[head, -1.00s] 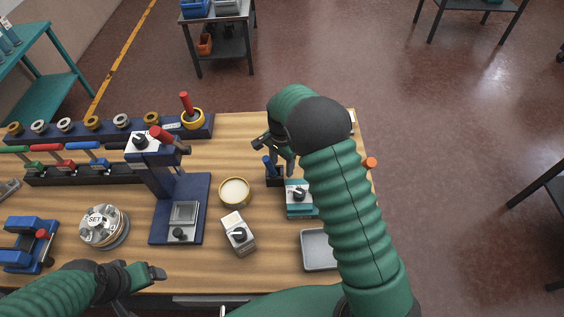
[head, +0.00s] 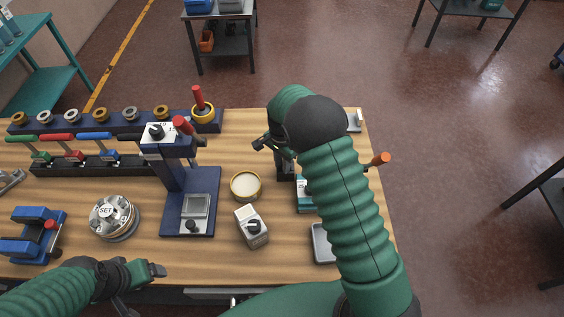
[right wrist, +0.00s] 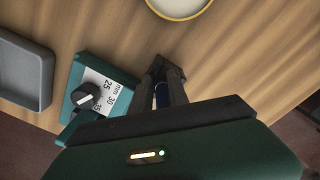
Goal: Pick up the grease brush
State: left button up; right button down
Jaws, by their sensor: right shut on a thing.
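A blue-handled tool, which looks like the grease brush, shows as a narrow blue strip between my fingers in the right wrist view (right wrist: 162,96). My right gripper (right wrist: 164,82) is shut on it. In the head view my right gripper (head: 284,163) is at a small dark holder (head: 286,177), and the handle is mostly hidden by the fingers. I cannot tell whether the brush is still in the holder. My left gripper (head: 152,270) is over the table's front edge, away from the brush; its finger gap is not clear.
A round tin of pale paste (head: 245,186) and a grey dial box (head: 252,227) stand left of the holder. A teal dial box (head: 305,196) is close in front of it, with a grey tray (head: 322,243) nearer me. A blue press stand (head: 205,215) is further left.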

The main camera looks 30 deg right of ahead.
jog(key=shift+a+r, duration=0.1)
jog(key=shift+a, duration=0.25)
jog(key=shift+a+r, duration=0.2)
notch_tip(320, 180, up, 9)
jog(key=d+b, duration=0.1)
jog(key=b, duration=0.1)
jog(key=s+a+f+n+b, duration=0.1)
jog(key=s+a+f+n, duration=0.2)
jog(key=s+n, duration=0.35)
jog(key=s+a+f+n, duration=0.35)
jog(key=s+n, duration=0.25)
jog(key=n, duration=0.2)
pick_arm(q)
jog(key=shift+d+f+p, duration=0.2)
jog(key=shift+f+p, duration=0.45)
jog(key=shift+f, duration=0.15)
pick_arm(e)
jog(key=w+d+r+m, duration=0.3)
jog(key=w+m, duration=0.3)
jog(key=m, duration=0.1)
jog(key=w+d+r+m, duration=0.3)
jog(key=w+r+m, duration=0.1)
jog(key=w+m, duration=0.2)
jog(key=shift+w+d+m, duration=0.3)
jog(key=shift+m, duration=0.45)
